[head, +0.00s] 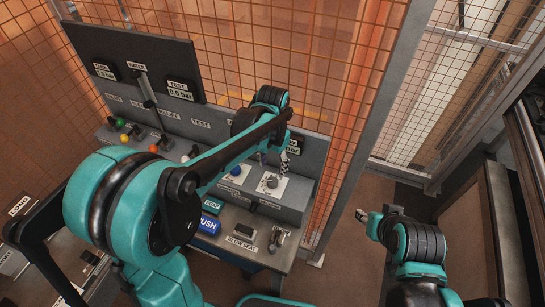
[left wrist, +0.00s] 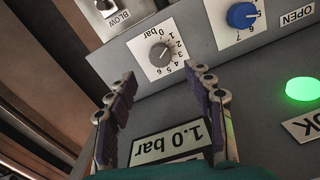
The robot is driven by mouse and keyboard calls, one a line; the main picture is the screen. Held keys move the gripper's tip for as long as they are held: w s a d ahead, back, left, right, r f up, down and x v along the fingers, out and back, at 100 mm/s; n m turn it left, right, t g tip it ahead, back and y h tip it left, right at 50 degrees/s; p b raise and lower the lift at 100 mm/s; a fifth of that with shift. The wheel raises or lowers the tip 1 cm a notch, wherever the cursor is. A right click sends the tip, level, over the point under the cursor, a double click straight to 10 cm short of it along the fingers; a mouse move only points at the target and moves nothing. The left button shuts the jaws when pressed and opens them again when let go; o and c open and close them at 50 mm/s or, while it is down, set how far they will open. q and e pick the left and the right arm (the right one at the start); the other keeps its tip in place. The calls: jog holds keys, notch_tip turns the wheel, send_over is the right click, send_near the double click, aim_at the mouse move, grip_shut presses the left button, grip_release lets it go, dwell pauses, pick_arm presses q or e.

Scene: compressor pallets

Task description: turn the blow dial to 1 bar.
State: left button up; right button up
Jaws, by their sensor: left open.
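The blow dial (left wrist: 160,55) is a small grey knob on a white scale plate with numbers and "bar". It also shows in the head view (head: 271,182), on the console's sloping face. A display (left wrist: 168,142) reads 1.0 bar, upside down in the left wrist view. My left gripper (left wrist: 160,82) is open, its two fingers apart and empty between them. The fingers point towards the dial and look clear of it. In the head view the left gripper (head: 276,152) is above and behind the dial, partly hidden by my arm. My right gripper (head: 362,215) is away from the console.
A blue dial (left wrist: 243,16) sits beside the blow dial. A lit green button (left wrist: 301,90) and a BLOW switch (left wrist: 105,8) are nearby. Orange mesh fencing (head: 270,50) stands behind the console.

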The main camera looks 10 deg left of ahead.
pick_arm(q)
notch_tip(320, 180, up, 4)
jog(key=shift+r, duration=0.1)
jog(key=shift+s, duration=0.1)
dwell(0.5)
jog(key=s+a+f+n+t+b, duration=0.2)
jog(key=s+a+t, duration=0.1)
jog(key=s, duration=0.4)
jog(key=s+a+f+n+t+b, duration=0.2)
jog(key=s+a+n+t+b, duration=0.1)
jog(key=s, duration=0.5)
jog(key=shift+a+f+t+b, duration=0.2)
jog(key=shift+a+t+b, duration=0.1)
jog(key=shift+a+t, duration=0.45)
